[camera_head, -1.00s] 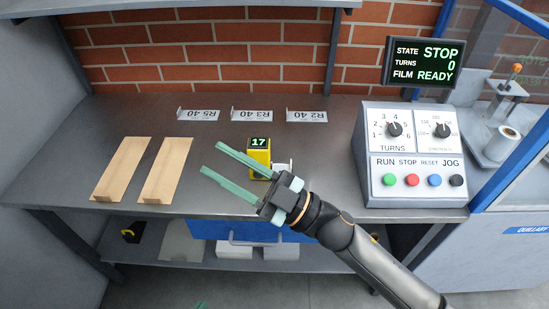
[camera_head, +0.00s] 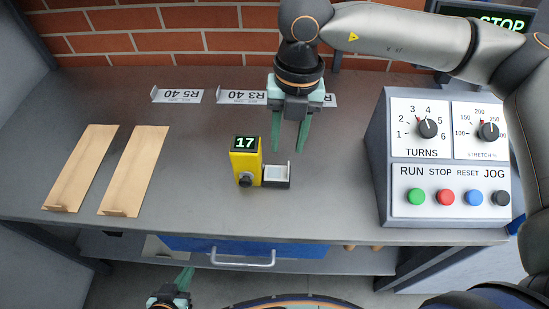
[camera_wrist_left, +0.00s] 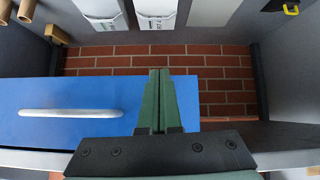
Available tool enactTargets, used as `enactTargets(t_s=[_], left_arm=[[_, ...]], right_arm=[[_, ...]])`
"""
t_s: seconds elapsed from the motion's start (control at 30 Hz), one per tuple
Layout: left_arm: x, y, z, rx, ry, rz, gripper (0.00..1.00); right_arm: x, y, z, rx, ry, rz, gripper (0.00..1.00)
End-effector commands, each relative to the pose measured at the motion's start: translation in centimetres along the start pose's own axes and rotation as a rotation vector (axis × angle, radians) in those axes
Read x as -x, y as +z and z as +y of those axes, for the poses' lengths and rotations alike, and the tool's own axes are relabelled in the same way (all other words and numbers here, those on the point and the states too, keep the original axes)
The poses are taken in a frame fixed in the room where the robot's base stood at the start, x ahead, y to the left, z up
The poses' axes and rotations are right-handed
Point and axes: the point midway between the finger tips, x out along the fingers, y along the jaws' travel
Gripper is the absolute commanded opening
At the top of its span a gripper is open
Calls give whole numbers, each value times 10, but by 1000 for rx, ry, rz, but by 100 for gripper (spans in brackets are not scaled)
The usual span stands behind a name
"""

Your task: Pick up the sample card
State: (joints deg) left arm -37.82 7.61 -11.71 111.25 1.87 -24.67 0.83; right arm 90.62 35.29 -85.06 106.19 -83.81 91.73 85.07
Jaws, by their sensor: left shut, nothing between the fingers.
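I cannot tell which is the sample card. My right gripper (camera_head: 288,148) points down, open and empty, above the bench between the cards and a yellow device (camera_head: 246,162) showing 17. A small tray (camera_head: 276,184) with a pale top sits right of that device. My left gripper (camera_head: 185,273) is low at the bottom edge, below the bench front; in the left wrist view its fingers (camera_wrist_left: 160,75) are shut together, empty.
Two wooden boards (camera_head: 82,168) (camera_head: 137,170) lie at the left. A control box (camera_head: 445,165) with dials and buttons stands at the right. A blue drawer (camera_head: 215,250) is below the bench front; it fills the left of the left wrist view (camera_wrist_left: 70,112).

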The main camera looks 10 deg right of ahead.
Motion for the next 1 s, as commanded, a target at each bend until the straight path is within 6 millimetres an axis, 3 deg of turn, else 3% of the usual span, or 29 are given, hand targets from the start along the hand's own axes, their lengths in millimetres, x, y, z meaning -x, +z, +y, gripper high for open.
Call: enactTargets(t_s=[0.17, 0.5, 0.77, 1.0], left_arm=[[-2, 1, 0, -1, 1, 0, 0], [1, 3, 0, -1, 0, -5, 0], [4, 8, -2, 1, -4, -17, 0], [6, 7, -6, 1, -14, -15, 0]], right_arm=[[3, 16, -17, -50, -65, -71, 40], [-52, 19, -20, -48, -65, -69, 40], [-73, 20, -18, -45, -63, -68, 40], [-108, 22, -15, -47, -63, -69, 40]])
